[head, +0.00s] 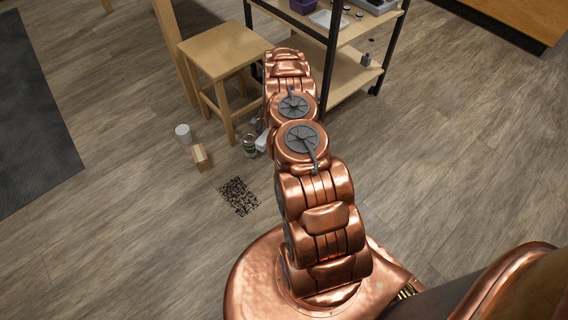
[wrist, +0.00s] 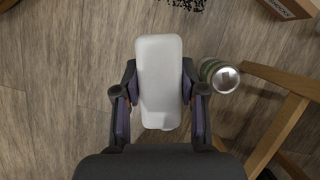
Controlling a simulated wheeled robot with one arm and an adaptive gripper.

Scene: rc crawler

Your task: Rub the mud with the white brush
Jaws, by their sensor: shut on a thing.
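The mud is a dark speckled patch (head: 238,196) on the wood floor, left of my arm in the head view. Its edge shows at the top of the wrist view (wrist: 182,3). My gripper (wrist: 160,97) is shut on the white brush (wrist: 160,70), a rounded white block between its two fingers. The brush is apart from the mud, and its bristles are hidden from the wrist camera. In the head view my arm mostly hides the gripper, and a bit of the white brush (head: 262,141) shows beside it.
A green can (wrist: 221,76) stands just right of the brush in the wrist view. A small cardboard box (head: 201,158) and a white cup (head: 183,133) stand beyond the mud. A wooden stool (head: 222,52) and a shelf cart (head: 340,75) are behind. Floor left of the mud is clear.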

